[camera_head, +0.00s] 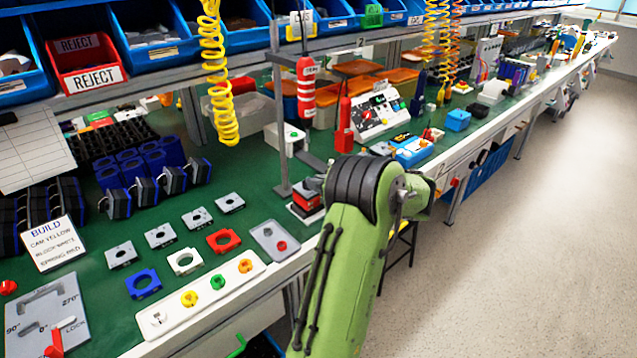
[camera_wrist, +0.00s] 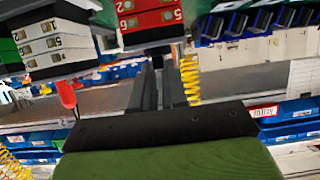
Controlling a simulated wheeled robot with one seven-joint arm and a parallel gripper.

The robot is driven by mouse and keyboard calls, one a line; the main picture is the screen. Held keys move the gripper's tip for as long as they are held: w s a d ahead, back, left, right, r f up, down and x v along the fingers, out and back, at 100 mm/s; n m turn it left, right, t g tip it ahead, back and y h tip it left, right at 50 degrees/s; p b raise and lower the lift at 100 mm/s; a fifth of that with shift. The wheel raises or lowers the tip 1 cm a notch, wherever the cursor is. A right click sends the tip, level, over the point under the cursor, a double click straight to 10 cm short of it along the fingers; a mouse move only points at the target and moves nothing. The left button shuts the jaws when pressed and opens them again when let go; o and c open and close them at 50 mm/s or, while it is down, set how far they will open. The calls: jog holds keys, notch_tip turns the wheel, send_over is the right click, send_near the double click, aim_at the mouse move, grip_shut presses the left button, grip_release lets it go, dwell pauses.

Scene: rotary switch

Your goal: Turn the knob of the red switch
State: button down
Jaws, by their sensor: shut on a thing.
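The red switch (camera_wrist: 150,22) is at the top middle of the wrist view, with a black part and numbered terminals on its red body. In the head view a small red and black block (camera_head: 306,201) sits at the bench edge just left of my arm. My gripper (camera_wrist: 160,62) reaches up to the switch in the wrist view, its two dark fingers close together at the black underside. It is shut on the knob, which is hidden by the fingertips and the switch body. In the head view my green arm hides the gripper.
A white switch block (camera_wrist: 55,47) stands left of the red one in the wrist view, with a red tool (camera_wrist: 66,95) nearby. A metal post (camera_head: 277,100), hanging red tools (camera_head: 306,90) and yellow coiled cords (camera_head: 215,70) stand close to my arm. The floor at right is clear.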

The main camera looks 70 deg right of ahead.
jog(key=shift+f, duration=0.15)
jog(key=c, duration=1.2)
grip_release()
jog(key=shift+w+d, duration=0.1)
jog(key=shift+w, duration=0.1)
jog(key=shift+o, duration=0.2)
jog(key=shift+s, duration=0.1)
jog(key=p+v, duration=0.3)
jog(key=v, duration=1.2)
jog(key=shift+s+r, duration=0.25)
